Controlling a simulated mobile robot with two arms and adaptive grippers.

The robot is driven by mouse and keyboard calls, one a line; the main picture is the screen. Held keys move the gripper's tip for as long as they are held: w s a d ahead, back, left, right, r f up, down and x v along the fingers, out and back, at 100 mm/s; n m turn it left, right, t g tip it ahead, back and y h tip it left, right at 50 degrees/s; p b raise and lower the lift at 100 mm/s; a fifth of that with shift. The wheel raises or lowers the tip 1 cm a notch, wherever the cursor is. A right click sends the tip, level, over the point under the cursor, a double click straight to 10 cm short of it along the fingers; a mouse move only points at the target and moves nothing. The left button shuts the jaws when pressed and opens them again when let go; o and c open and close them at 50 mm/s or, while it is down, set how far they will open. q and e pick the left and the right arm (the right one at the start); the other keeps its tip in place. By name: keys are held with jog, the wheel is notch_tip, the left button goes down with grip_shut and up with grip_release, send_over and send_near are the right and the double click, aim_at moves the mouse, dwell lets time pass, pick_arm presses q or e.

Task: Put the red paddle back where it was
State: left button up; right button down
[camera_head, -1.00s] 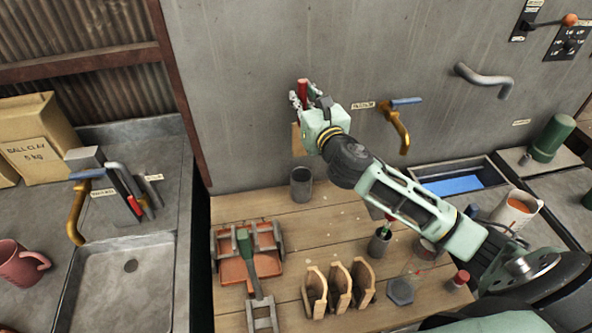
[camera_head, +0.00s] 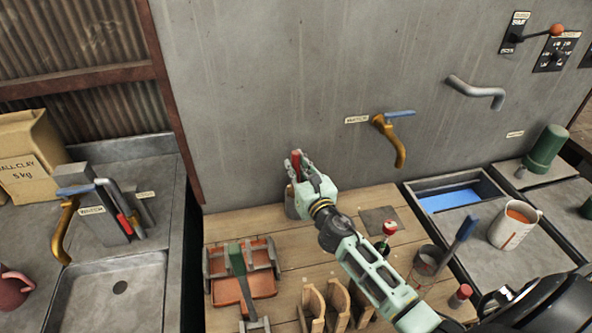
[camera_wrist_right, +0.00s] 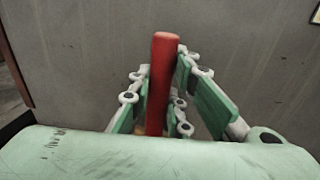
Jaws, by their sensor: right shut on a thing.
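My right gripper (camera_head: 298,168) is shut on the red handle of the paddle (camera_head: 295,158), low in front of the grey wall at the back of the wooden table. In the right wrist view the red paddle (camera_wrist_right: 161,80) stands roughly upright between the fingers. Its lower part is hidden by the gripper. A grey cup (camera_head: 290,205) shows partly, just below and behind the gripper. I cannot tell whether the paddle's lower end is inside it. My left gripper is not in view.
A terracotta tray (camera_head: 262,283) with a green-handled tool stands on the wooden table (camera_head: 300,245). Wooden holders (camera_head: 312,308) and a cup with a blue-handled tool (camera_head: 466,228) are nearer my arm. A brass tap (camera_head: 390,135) juts from the wall.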

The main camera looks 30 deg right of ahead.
jog(key=shift+f, duration=0.15)
jog(key=c, duration=1.6)
grip_release()
jog(key=shift+c, duration=0.2)
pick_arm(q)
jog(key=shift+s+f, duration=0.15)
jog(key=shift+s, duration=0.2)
pick_arm(e)
jog(key=shift+s, duration=0.15)
pick_arm(q)
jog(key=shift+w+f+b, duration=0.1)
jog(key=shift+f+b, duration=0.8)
jog(key=shift+b, duration=0.1)
pick_arm(e)
jog(key=s+a, duration=0.1)
jog(key=s, duration=1)
jog(key=shift+s+r, duration=0.25)
jog(key=shift+s, duration=0.1)
